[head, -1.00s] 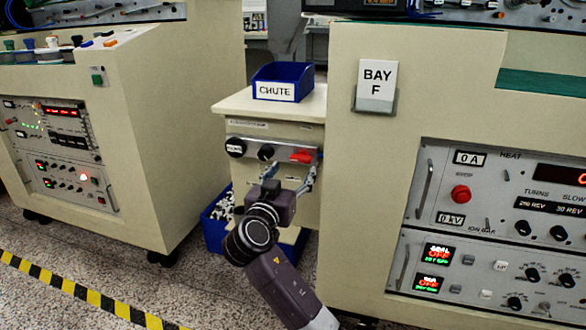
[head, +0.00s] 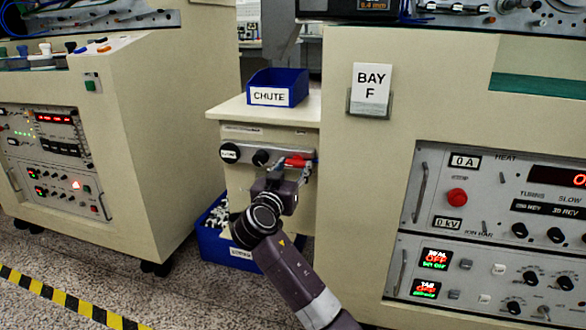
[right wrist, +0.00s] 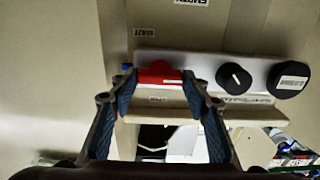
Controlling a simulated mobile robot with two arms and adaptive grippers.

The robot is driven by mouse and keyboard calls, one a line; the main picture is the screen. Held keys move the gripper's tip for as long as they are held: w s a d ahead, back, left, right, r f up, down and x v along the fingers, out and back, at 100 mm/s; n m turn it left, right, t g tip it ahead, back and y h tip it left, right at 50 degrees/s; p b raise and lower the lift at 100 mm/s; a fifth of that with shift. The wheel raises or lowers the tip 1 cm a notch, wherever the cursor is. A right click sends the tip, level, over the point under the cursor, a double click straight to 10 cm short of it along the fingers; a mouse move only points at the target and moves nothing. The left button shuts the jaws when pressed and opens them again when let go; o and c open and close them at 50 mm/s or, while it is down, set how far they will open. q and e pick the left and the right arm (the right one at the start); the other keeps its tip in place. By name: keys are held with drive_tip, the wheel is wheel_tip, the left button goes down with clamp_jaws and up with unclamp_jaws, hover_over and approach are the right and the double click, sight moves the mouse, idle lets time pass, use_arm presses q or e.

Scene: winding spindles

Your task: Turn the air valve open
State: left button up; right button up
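The red air valve handle (head: 296,161) is on the grey panel strip of the small cream cabinet below the chute bin. It also shows in the right wrist view (right wrist: 160,77), lying crosswise. My right gripper (head: 290,171) is at the panel front. In the right wrist view its two blue-padded fingers (right wrist: 158,84) stand apart, one tip at each end of the red handle. The gripper looks open; whether the tips touch the handle I cannot tell. My left gripper is not in view.
Two black knobs (head: 261,158) (head: 230,153) sit left of the valve. A blue bin labelled CHUTE (head: 278,88) stands on the cabinet top. A blue floor bin (head: 221,249) is below. The Bay F cabinet (head: 362,200) is close on the right.

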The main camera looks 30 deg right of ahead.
drive_tip(key=shift+c, duration=1.3)
